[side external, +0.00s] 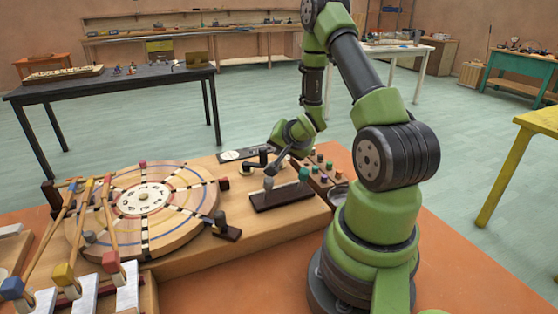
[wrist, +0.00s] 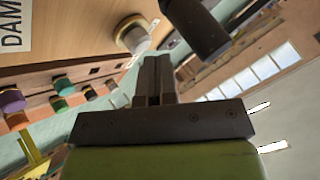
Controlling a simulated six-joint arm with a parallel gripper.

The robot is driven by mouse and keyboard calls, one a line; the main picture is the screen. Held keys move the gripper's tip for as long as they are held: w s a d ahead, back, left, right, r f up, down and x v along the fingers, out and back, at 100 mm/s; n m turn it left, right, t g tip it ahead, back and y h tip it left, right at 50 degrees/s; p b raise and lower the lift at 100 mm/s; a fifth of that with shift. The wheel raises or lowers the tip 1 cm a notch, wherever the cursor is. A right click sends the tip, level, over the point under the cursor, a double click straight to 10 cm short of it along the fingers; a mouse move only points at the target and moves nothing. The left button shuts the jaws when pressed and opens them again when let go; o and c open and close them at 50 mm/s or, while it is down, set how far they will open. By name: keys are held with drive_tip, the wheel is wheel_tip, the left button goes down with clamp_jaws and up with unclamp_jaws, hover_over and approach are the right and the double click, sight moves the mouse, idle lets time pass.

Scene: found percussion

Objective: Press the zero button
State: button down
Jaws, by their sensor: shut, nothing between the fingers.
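My gripper (side external: 257,164) is shut and empty, held low over the far right part of the wooden board. In the wrist view its two dark fingers (wrist: 154,78) are together. A round knob-like button with a pale rim (wrist: 133,34) is just beyond and left of the fingertips, apart from them in the picture. A row of coloured buttons (side external: 322,165) also shows in the side view, right of my gripper. I cannot read a zero marking on any button.
A dark block with a grey and a green knob (side external: 283,192) stands in front of my gripper. A round wooden disc (side external: 180,225) with mallets is at left. A dark cylinder (wrist: 196,28) is close to the fingers. A label reading "DAM" (wrist: 13,25) is partly visible.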

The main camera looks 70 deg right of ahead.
drive_tip(key=shift+f, duration=0.45)
idle(0.3)
drive_tip(key=shift+r, duration=0.9)
drive_tip(key=shift+r, duration=2.5)
